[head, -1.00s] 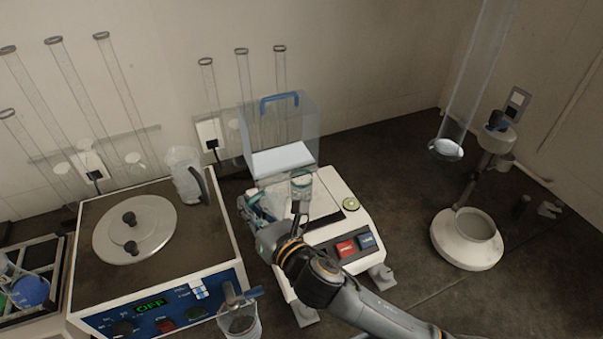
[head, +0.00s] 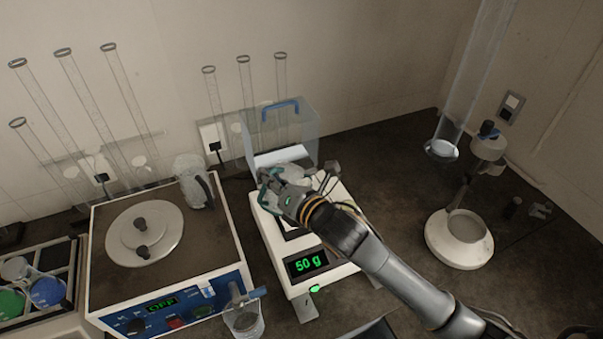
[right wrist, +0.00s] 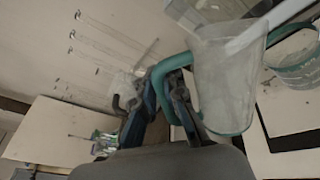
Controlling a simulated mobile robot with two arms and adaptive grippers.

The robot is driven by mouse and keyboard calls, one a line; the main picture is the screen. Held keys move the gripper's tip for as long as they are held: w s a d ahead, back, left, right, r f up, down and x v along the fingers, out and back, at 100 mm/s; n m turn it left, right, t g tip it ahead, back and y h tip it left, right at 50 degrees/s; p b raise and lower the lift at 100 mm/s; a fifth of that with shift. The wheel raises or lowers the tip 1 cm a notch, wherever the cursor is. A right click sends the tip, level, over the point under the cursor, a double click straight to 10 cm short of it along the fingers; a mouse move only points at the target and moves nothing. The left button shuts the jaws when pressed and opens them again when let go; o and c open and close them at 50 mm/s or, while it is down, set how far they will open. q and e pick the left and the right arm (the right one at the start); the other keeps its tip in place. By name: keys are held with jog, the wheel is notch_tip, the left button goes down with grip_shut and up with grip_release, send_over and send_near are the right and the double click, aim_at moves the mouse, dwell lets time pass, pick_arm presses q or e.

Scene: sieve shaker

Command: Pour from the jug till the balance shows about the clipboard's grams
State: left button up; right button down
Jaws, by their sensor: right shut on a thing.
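The balance (head: 340,272) is white, and its green display (head: 307,263) reads 50 g in the head view. My right gripper (head: 272,182) is over the balance's left side, shut on the teal handle of a clear jug (right wrist: 222,80). In the right wrist view the jug is beside the fingers, with greyish contents; I cannot tell its exact tilt. A clear teal-rimmed vessel (right wrist: 294,62) is just right of the jug there. My gripper and arm hide much of the pan in the head view. I cannot make out the clipboard. My left gripper is out of view.
A clear draft cover with a blue handle (head: 281,108) stands behind the pan. Left is a blue-fronted device (head: 165,240) reading OFF, with a black-handled clear jug (head: 193,182) at its back. A beaker (head: 245,322) is in front. A white-based stand (head: 458,240) is at right.

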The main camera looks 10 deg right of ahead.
jog(key=shift+w+r, duration=0.2)
jog(key=shift+w+d+r+m+p, duration=0.1)
jog(key=shift+d+r+m+p, duration=0.2)
jog(key=shift+m, duration=0.2)
dwell(0.7)
jog(key=shift+w+d+m+g, duration=0.3)
jog(key=shift+d+m, duration=0.05)
jog(key=shift+m, duration=0.35)
dwell(3.6)
